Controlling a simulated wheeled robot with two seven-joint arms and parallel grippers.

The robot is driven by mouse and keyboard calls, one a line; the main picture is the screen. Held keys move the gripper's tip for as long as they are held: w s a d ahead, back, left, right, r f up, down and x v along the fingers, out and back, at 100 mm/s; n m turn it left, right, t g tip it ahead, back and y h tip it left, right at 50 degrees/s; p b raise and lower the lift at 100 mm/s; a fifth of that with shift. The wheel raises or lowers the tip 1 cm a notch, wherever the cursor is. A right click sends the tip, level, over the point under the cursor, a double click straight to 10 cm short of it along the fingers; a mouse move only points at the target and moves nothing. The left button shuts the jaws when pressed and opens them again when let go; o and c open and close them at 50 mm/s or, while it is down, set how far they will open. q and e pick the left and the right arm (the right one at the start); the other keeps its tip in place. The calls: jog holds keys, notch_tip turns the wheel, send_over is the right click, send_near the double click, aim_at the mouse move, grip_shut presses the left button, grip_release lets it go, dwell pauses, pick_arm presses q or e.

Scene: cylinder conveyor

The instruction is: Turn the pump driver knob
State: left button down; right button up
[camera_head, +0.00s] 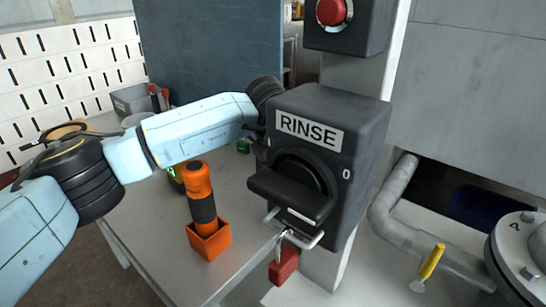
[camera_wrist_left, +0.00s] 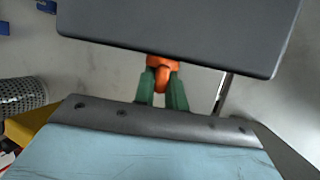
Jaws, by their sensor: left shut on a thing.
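A dark box labelled RINSE (camera_head: 345,112) has a black rotary knob (camera_head: 292,197) on its front. The knob's thick bar handle lies roughly level, with a "0" on the box to its right. A red padlock (camera_head: 285,266) hangs below the knob from a grey shackle. My left arm reaches behind the box, which hides its hand in the head view. In the left wrist view my left gripper (camera_wrist_left: 162,92) has green fingers shut on an orange thing (camera_wrist_left: 165,62). A dark slab covers part of that thing, and I cannot tell what it is. My right gripper is not in view.
An orange and black tool (camera_head: 198,182) stands in an orange holder (camera_head: 209,241) on the grey bench (camera_head: 165,250). A red button (camera_head: 333,12) is above the box. Grey pipework (camera_head: 395,200) and a yellow lever (camera_head: 431,262) are at right.

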pick_arm(q)
jog(key=shift+w+a+r+g+h, duration=0.15)
jog(key=shift+g+h, duration=0.25)
jog(key=shift+h, duration=0.2)
jog(key=g+h+p, duration=0.1)
jog(key=n+g+h+p, duration=0.1)
jog(key=h, duration=0.1)
jog(key=shift+w+a, duration=0.15)
jog(key=shift+a, duration=0.1)
jog(key=shift+g+h+p, duration=0.35)
jog(key=shift+g+h, duration=0.15)
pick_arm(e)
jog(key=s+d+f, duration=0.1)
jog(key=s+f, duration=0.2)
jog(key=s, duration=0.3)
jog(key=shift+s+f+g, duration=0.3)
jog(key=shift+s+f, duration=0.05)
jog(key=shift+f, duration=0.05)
pick_arm(q)
jog(key=c, duration=1.4)
grip_release()
jog(key=shift+c, duration=0.2)
jog(key=shift+a, duration=0.1)
